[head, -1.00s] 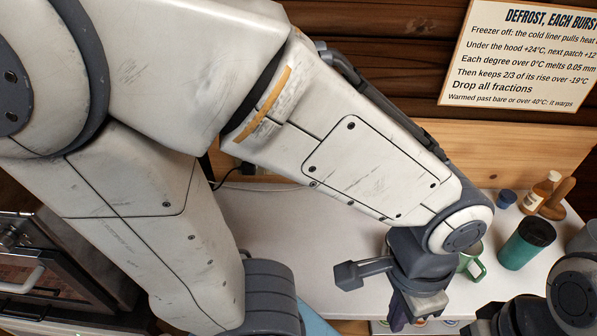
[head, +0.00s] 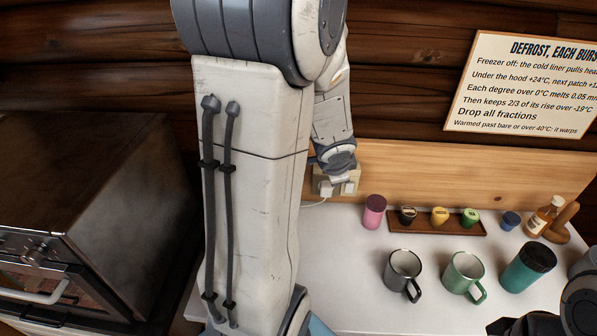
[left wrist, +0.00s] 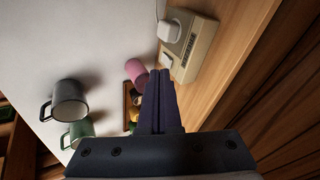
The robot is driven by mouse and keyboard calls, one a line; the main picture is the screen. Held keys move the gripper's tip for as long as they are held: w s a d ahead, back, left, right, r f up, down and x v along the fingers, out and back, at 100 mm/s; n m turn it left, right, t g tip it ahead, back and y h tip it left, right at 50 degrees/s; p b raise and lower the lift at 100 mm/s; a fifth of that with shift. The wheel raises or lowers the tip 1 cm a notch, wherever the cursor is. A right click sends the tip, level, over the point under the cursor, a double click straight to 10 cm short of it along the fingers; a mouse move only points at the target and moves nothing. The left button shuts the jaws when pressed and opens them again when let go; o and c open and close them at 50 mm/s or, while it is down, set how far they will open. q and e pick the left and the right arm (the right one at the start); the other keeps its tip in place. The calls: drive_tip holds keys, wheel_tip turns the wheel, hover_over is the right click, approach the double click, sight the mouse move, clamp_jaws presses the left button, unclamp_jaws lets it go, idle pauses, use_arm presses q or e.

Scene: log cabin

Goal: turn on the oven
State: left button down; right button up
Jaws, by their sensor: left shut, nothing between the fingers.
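The oven (head: 90,215) is a dark metal box at the left of the head view, with a pale handle and knobs on its front. A beige wall socket box (head: 338,182) is on the wooden backboard; it also shows in the left wrist view (left wrist: 196,50), with white plug-like pieces and a cord. My left gripper (left wrist: 162,75) is shut and empty, its tips close to the box; I cannot tell if they touch. In the head view its fingers are hidden by my arm. My right gripper (head: 525,325) shows only partly at the bottom right edge.
On the white counter (head: 350,285) stand a grey mug (head: 402,268), a green mug (head: 460,272), a teal tumbler (head: 528,268) and a pink cup (head: 374,211). A wooden tray (head: 425,224) holds small pots. A bottle (head: 543,214) stands at the right.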

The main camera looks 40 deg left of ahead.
use_arm(q)
drive_tip(key=s+a+f+m+t+h+p, duration=0.1)
drive_tip(key=s+a+f+h+p, duration=0.1)
drive_tip(key=s+a, duration=1.1)
drive_tip(key=shift+s+a+f+m+h+p, duration=0.15)
drive_tip(key=shift+a+f+m+h+p, duration=0.2)
drive_tip(key=shift+a+f+p, duration=0.35)
drive_tip(key=shift+d+f, duration=0.1)
drive_tip(key=w+a+f, duration=0.2)
drive_tip(key=w+f, duration=0.6)
drive_tip(key=shift+w+a+f, duration=0.3)
drive_tip(key=shift+w+a, duration=0.05)
drive_tip(key=shift+w, duration=0.05)
